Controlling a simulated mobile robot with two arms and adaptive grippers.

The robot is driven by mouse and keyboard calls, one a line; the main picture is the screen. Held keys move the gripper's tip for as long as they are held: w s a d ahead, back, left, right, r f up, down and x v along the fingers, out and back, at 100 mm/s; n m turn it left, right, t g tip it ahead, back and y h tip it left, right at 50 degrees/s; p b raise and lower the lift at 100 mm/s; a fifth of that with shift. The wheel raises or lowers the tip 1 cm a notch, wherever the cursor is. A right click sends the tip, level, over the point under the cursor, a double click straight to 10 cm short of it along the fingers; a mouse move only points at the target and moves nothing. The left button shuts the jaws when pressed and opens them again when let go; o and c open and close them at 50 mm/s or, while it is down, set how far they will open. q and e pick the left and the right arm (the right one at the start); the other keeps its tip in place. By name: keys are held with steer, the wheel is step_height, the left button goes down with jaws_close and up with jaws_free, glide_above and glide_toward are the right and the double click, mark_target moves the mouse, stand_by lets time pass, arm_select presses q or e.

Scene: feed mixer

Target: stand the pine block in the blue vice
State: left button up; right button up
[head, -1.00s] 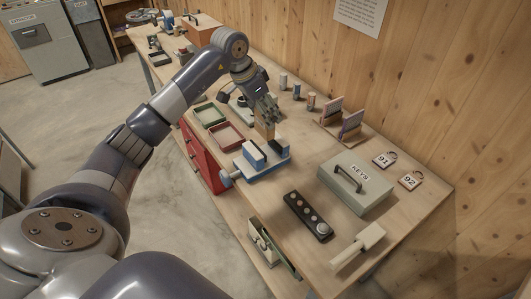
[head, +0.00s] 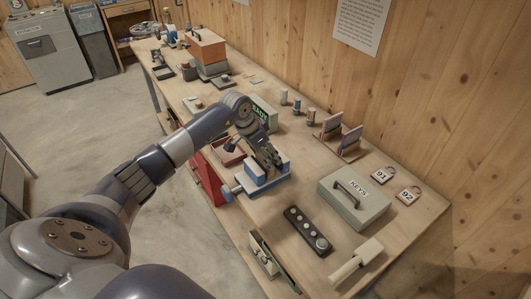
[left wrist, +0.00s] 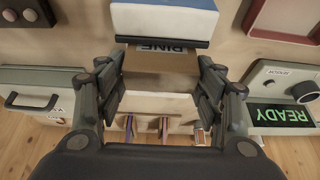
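The blue vice (head: 262,191) stands on the workbench, with a white jaw block and a blue jaw. My left gripper (head: 268,157) is low over it, at its jaws. In the left wrist view the pine block (left wrist: 163,62), lettered PINE, sits between the two fingertips of my left gripper (left wrist: 163,70), which appear to press on its sides. The vice jaw (left wrist: 165,22) is right beside the block there. In the head view the gripper hides the block, so I cannot tell how deep it sits. My right gripper is not in view.
A grey KEYS box (head: 355,196), a button strip (head: 308,230) and a pale-handled tool (head: 356,261) lie in front. A red tray (head: 226,153) and a device with a READY display (head: 265,113) are behind. Card racks (head: 340,138) stand near the wall.

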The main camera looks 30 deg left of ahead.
arm_select(q)
steer(key=shift+o, duration=0.5)
steer(key=shift+r, duration=0.1)
steer(key=shift+s+a+r, duration=0.1)
steer(key=shift+a+r, duration=0.05)
steer(key=shift+r, duration=0.15)
steer(key=b+v, duration=0.2)
steer(key=v, duration=0.9)
steer(key=shift+r, duration=0.2)
steer(key=shift+s, duration=0.1)
